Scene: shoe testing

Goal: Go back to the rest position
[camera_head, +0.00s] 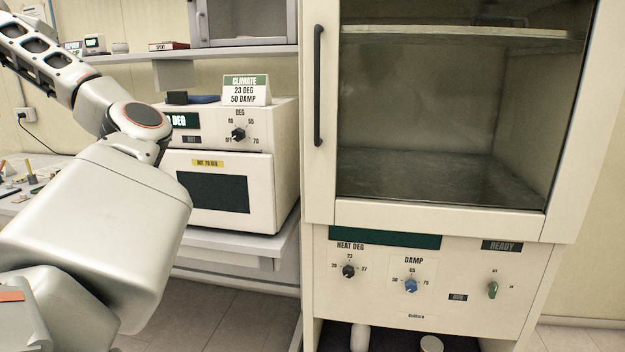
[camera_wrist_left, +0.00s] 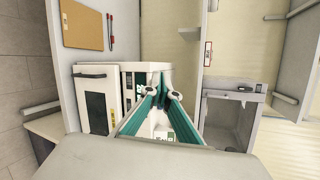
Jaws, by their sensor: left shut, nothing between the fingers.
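In the head view my left arm comes in from the left and blocks part of the bench. Its gripper is outside that view. In the left wrist view my left gripper (camera_wrist_left: 165,90) is shut, with its green-edged fingers together and nothing between them. It points toward white equipment and is not seen touching anything. My right gripper is in neither view.
A tall climate cabinet (camera_head: 440,215) with a closed glass door stands at the right; its chamber looks empty. A small oven (camera_head: 225,192) sits on the bench beside it, with a CLIMATE card (camera_head: 247,90) on top. A corkboard (camera_wrist_left: 82,25) hangs upper left.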

